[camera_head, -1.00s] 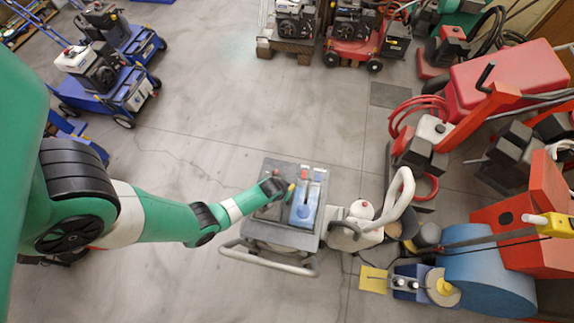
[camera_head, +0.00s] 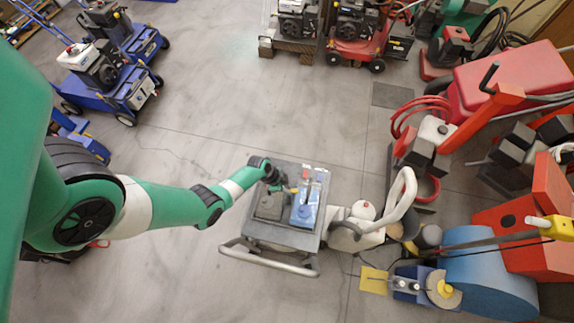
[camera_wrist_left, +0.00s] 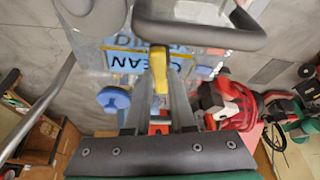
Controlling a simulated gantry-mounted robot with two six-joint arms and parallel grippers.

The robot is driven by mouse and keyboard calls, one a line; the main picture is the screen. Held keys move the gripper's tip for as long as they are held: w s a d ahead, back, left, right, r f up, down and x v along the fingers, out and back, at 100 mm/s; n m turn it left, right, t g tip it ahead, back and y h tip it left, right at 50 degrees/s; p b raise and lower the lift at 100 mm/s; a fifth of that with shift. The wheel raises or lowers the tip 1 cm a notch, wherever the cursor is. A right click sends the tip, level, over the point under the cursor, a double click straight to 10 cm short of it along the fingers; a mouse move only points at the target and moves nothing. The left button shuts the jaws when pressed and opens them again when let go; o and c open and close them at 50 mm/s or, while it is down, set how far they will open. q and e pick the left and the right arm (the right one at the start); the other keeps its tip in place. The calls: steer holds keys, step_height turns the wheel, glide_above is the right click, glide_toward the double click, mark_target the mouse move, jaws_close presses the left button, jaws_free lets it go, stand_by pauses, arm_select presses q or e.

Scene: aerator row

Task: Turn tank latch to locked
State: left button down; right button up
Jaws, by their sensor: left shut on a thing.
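My left gripper (camera_head: 286,186) is over the top of a grey wheeled cart (camera_head: 285,238). In the left wrist view my left gripper (camera_wrist_left: 160,98) is shut on a yellow lever (camera_wrist_left: 158,68), which I take to be the tank latch. A blue tank (camera_head: 304,212) with a red part on top is on the cart, just right of the gripper. The gripper partly hides the lever in the head view, and the latch's lock position cannot be read. My right gripper is not in view.
A dark grey box (camera_head: 269,207) sits on the cart left of the tank. A white machine with a curved handle (camera_head: 403,192) stands close on the right. Red equipment (camera_head: 510,75) crowds the right side. The floor (camera_head: 230,100) behind the cart is clear.

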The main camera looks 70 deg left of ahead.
arm_select(q)
steer(key=shift+a+m+g+h+p, duration=0.15)
steer(key=shift+m+g+h+p, duration=0.25)
steer(key=shift+m, duration=1)
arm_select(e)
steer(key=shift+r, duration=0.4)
arm_select(q)
steer(key=c, duration=0.8)
jaws_free()
steer(key=shift+o, duration=0.2)
steer(key=shift+r, duration=0.1)
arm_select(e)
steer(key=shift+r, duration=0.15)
